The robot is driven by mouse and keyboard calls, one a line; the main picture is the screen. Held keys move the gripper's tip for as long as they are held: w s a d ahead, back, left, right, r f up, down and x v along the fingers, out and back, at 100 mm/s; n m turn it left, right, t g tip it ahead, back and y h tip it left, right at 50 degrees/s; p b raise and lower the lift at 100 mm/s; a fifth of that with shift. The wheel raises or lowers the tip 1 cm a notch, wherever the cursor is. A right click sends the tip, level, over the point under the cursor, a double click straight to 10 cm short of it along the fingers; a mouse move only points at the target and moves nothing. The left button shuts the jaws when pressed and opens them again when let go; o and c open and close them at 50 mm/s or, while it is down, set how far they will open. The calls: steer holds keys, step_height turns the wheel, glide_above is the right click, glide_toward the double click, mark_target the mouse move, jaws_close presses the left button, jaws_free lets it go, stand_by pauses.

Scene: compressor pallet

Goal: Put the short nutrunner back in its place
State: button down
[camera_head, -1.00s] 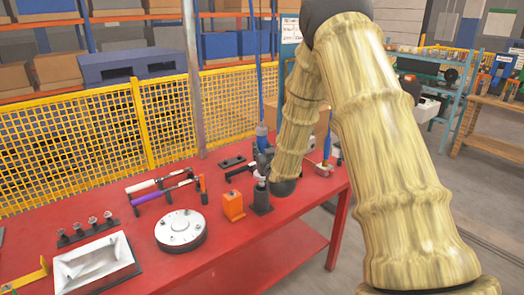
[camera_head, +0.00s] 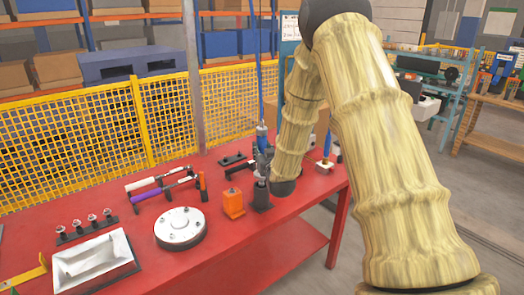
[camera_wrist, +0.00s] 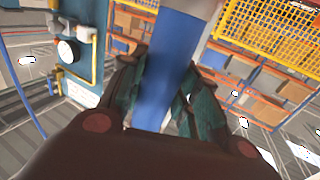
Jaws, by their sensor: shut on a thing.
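The short nutrunner, with a blue body (camera_head: 262,129), is upright in my gripper (camera_head: 265,158) toward the right of the red table. In the wrist view its blue body (camera_wrist: 170,70) stands between the two dark fingers of my gripper (camera_wrist: 165,95), which are shut on it. Its lower end is over a small black holder (camera_head: 262,204). I cannot tell whether it sits in the holder or just above it. A second tool with a blue upper part (camera_head: 327,145) stands on a small base, right of my arm.
An orange block (camera_head: 233,204) stands close left of the holder. A round metal flange (camera_head: 181,229), tools with white and purple handles (camera_head: 150,192) and a white tray (camera_head: 97,262) lie further left. A yellow mesh fence (camera_head: 90,150) runs behind. The table's front right is bare.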

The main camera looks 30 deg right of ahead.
steer(key=shift+f+b, duration=1.4)
steer(key=shift+f, duration=0.6)
stand_by(1.2)
steer(key=c, duration=1)
jaws_free()
steer(key=shift+o, duration=0.2)
steer(key=shift+f, duration=0.15)
steer(key=v, duration=1.2)
